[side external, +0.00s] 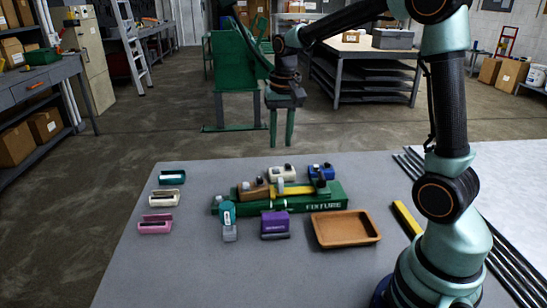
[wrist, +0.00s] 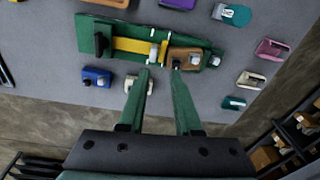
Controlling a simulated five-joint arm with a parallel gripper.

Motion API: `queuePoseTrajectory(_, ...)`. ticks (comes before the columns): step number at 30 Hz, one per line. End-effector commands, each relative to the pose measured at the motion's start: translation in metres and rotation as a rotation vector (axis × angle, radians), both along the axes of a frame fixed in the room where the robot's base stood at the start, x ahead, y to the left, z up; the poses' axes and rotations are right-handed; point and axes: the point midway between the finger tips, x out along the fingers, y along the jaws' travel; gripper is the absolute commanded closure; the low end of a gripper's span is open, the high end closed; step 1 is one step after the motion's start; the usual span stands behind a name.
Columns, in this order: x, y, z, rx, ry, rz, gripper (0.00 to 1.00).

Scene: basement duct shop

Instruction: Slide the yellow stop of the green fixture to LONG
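The long green fixture (side external: 330,196) lies across the middle of the table, with white lettering on its front. It also shows in the wrist view (wrist: 88,30). A yellow strip (side external: 297,190) runs along its top and shows in the wrist view (wrist: 130,45). A tan block (side external: 254,189), also in the wrist view (wrist: 183,55), sits towards one end, with a pale knob (wrist: 153,52) beside it. I cannot tell which part is the stop, and no LONG mark is readable. My gripper (side external: 281,143) is open and empty, raised behind the fixture; its fingers (wrist: 160,69) point towards it.
Behind the fixture are a cream block (side external: 283,172) and a blue block (side external: 321,171). In front are a teal-and-grey piece (side external: 229,222), a purple block (side external: 274,225) and an orange-brown tray (side external: 346,240). Teal, cream and pink pieces (side external: 155,224) line the left. Black rods lie at right.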

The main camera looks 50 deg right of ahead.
Motion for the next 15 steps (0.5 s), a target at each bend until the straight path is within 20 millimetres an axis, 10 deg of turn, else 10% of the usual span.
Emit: queuePoseTrajectory(15,0.016,-0.023,-0.051,0.023,0.08,-0.125,0.68)
